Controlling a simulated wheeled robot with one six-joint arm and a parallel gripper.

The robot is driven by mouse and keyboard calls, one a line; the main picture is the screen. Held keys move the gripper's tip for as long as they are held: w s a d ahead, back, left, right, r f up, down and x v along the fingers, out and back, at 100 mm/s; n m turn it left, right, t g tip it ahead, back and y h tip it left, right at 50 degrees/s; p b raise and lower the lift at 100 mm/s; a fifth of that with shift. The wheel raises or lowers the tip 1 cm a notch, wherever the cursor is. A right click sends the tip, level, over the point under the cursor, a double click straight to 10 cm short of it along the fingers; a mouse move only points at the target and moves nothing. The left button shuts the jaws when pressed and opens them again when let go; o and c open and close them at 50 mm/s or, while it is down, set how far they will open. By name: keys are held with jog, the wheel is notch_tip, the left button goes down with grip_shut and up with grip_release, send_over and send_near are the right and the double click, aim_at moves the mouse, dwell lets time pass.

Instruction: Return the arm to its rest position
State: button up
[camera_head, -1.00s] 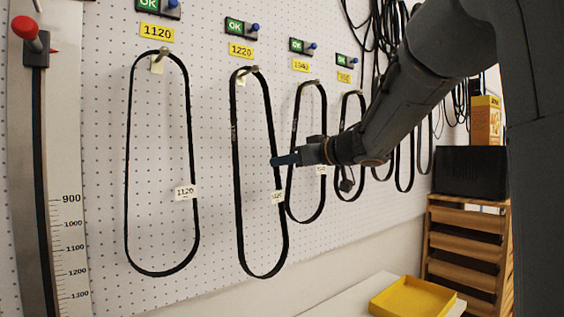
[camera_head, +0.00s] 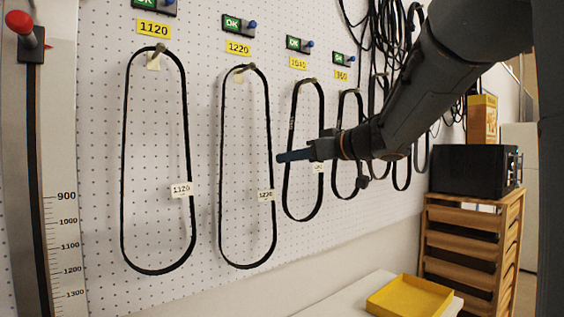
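My gripper (camera_head: 283,157) is in the middle of the head view, at the end of my dark arm, which reaches in from the upper right. It points left, in front of the pegboard. Its fingers show edge-on as one narrow blue-grey shape, so I cannot tell whether they are open or shut. No belt is seen hanging from it. Its tip appears just right of the black belt (camera_head: 222,170) under the 1220 label, and it overlaps the belt (camera_head: 291,130) to its right in the picture. I cannot tell the depth gap.
The belt marked 1120 (camera_head: 124,160) hangs at left, near a ruler with a red knob (camera_head: 19,22). More belts and cables hang behind my arm. A yellow tray (camera_head: 410,297) lies on a white surface below. A black box (camera_head: 468,171) stands on a wooden rack at right.

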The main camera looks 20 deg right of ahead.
jog(key=d+f+m+g+h, duration=0.1)
jog(key=d+f+m+h, duration=0.25)
jog(key=f, duration=0.65)
jog(key=d+f+m+h, duration=0.25)
jog(key=f+h, duration=0.25)
jog(key=f, duration=0.6)
jog(key=s+a+f+m+g+h, duration=0.1)
jog(key=s+a+f+g, duration=0.15)
jog(key=s+f, duration=0.55)
jog(key=s+a+f+g, duration=0.2)
jog(key=s+f+g, duration=0.3)
jog(key=f, duration=0.4)
jog(key=s+a+f+g, duration=0.2)
jog(key=s+f, duration=0.1)
jog(key=s, duration=0.4)
jog(key=s+a+f+g+y, duration=0.1)
jog(key=s+a+f+g, duration=0.1)
jog(key=s, duration=0.5)
notch_tip(320, 180, down, 2)
jog(key=shift+s+a+f, duration=0.1)
jog(key=shift+s+a, duration=0.05)
jog(key=shift+a, duration=0.3)
